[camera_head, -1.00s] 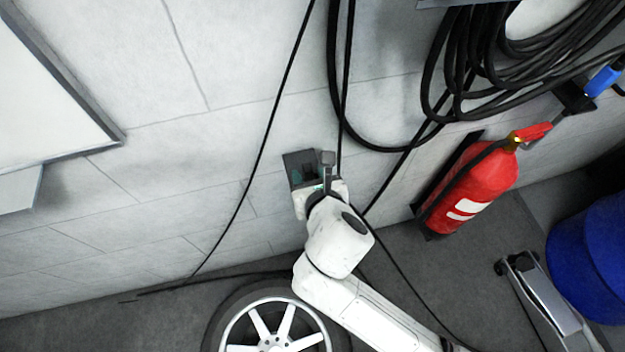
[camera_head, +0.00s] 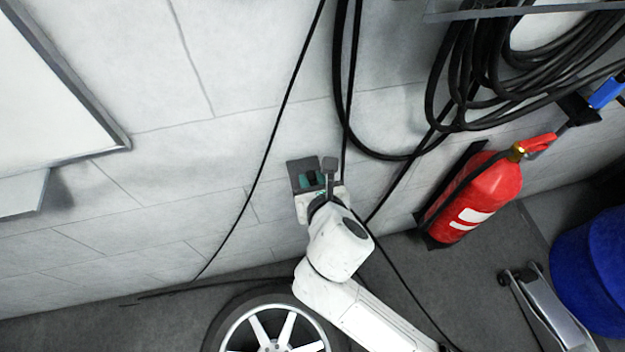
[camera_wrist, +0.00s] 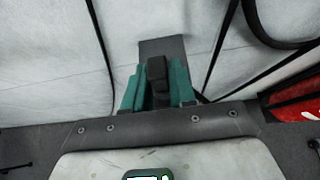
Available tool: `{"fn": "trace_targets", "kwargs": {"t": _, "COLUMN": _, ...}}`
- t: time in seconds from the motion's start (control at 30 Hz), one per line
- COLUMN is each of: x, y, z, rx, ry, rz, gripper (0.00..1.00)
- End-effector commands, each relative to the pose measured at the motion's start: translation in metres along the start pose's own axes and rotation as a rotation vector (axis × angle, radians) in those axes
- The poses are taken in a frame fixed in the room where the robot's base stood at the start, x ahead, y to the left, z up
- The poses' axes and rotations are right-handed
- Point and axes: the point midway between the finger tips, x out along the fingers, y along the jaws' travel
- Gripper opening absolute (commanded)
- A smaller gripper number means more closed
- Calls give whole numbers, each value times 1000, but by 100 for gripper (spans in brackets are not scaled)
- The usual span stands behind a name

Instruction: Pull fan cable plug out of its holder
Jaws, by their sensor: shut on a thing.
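The black plug (camera_wrist: 157,78) stands between the two teal fingers of my gripper (camera_wrist: 158,85) in the wrist view. My gripper is shut on it. The dark grey holder (camera_wrist: 165,46) is on the wall directly behind the plug. I cannot tell whether the plug is still seated in it or clear of it. In the head view the holder (camera_head: 301,166) is a dark square on the wall at the middle, and my gripper (camera_head: 313,182) is right at its front. There the plug is mostly hidden by my wrist.
A black cable (camera_head: 262,160) hangs along the wall left of the holder. Coiled black hoses (camera_head: 455,90) hang at the upper right. A red fire extinguisher (camera_head: 475,200) is right of my arm. A wheel (camera_head: 270,325) lies below, and a blue drum (camera_head: 595,265) stands far right.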

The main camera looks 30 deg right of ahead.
Motion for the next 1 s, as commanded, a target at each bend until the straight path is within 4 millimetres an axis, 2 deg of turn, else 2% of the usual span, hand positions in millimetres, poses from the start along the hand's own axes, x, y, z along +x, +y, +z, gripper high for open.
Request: {"fn": "trace_targets", "kwargs": {"t": 1.0, "x": -5, "y": 0, "z": 7, "rx": 0, "ry": -1, "rz": 0, "gripper": 0}}
